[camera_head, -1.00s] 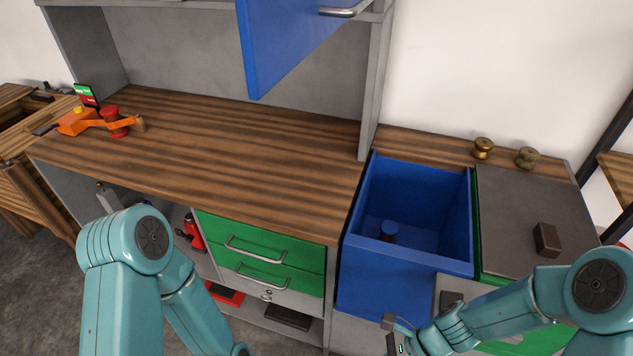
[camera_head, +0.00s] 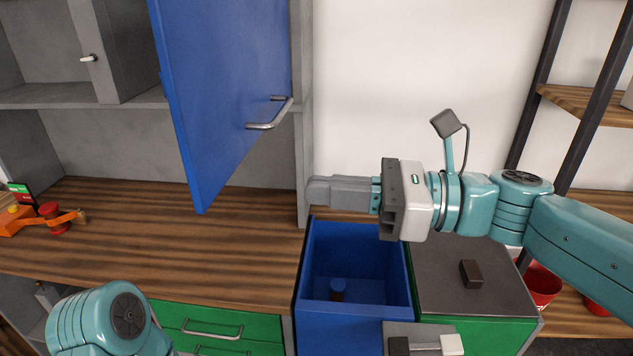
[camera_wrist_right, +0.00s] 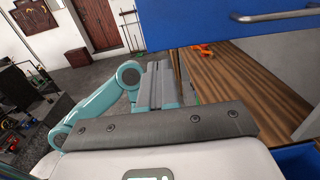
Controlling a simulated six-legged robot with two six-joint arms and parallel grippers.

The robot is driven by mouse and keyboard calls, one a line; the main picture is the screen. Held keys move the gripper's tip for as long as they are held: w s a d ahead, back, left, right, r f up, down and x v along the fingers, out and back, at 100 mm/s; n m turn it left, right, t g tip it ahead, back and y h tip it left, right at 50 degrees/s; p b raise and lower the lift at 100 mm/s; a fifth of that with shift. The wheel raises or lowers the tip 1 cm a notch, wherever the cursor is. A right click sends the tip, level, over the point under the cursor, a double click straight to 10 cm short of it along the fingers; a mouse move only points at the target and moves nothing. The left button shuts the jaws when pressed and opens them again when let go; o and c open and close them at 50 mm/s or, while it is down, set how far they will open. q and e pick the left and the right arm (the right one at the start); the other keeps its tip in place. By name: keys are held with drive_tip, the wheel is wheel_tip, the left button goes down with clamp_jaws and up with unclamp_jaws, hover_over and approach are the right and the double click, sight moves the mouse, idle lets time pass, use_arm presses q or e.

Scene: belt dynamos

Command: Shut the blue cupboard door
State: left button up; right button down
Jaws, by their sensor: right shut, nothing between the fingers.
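The blue cupboard door (camera_head: 222,90) stands open above the workbench in the head view, swung out from the grey upper cupboard (camera_head: 133,97). Its metal bar handle (camera_head: 270,116) is on the face turned to the right. The door also shows along the top of the right wrist view (camera_wrist_right: 190,18). My right gripper (camera_head: 312,191) is shut and empty. It points left, below and to the right of the door and handle, apart from both in the head view. My left gripper is not in view; only part of the left arm shows.
An orange tool (camera_head: 40,219) sits at the left of the wooden worktop (camera_head: 150,225). A dark-framed shelf rack (camera_head: 572,100) stands at the right.

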drive_tip(key=p, duration=0.2)
approach(211, 182)
drive_tip(key=a, duration=0.5)
drive_tip(key=shift+w+a+r, duration=0.1)
drive_tip(key=shift+w+a, duration=0.1)
drive_tip(key=shift+a, duration=0.8)
drive_tip(key=shift+d, duration=0.1)
